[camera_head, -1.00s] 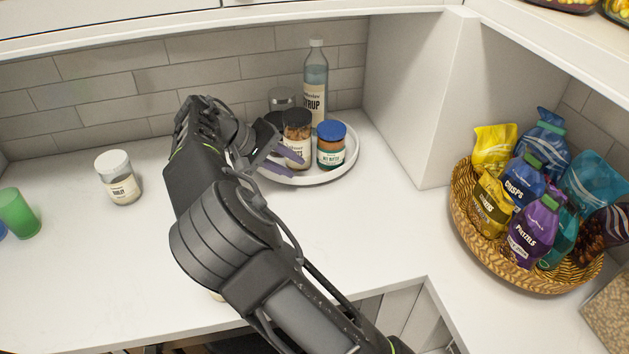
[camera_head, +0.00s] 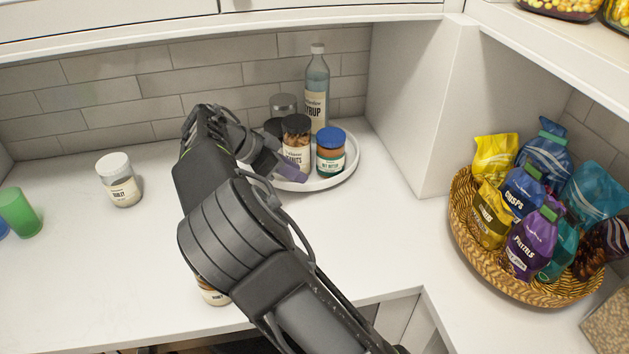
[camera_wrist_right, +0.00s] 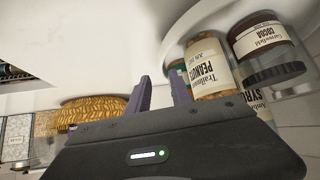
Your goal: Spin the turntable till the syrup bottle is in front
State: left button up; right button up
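The white round turntable (camera_head: 336,182) stands near the back wall; its curved rim also shows in the right wrist view (camera_wrist_right: 183,32). The tall clear syrup bottle (camera_head: 317,82) stands at its back, beside the wall. A peanuts jar (camera_head: 296,142) with a black lid and a nut butter jar (camera_head: 330,153) with a blue lid stand at its front. My right gripper (camera_head: 287,170) is at the turntable's front left edge. Its purple fingers are apart in the right wrist view (camera_wrist_right: 162,90), close to the peanuts jar (camera_wrist_right: 207,68). Whether they touch the rim is unclear. My left gripper is out of view.
A white-lidded jar (camera_head: 119,180) and a green cup (camera_head: 18,212) stand at the left. Another jar (camera_head: 213,292) is partly hidden by my right arm near the counter's front edge. A wicker basket (camera_head: 490,262) of snack bags stands right, past a white partition (camera_head: 410,110).

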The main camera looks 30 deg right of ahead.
aim_at(319, 183)
jog(key=p+x, duration=0.2)
jog(key=x, duration=0.5)
jog(key=shift+d+f, duration=0.3)
jog(key=shift+c, duration=0.3)
jog(key=shift+f, duration=0.1)
grip_shut()
jog(key=shift+s+a+f, duration=0.1)
jog(key=shift+s+f, duration=0.05)
jog(key=shift+f, duration=0.05)
dwell(0.6)
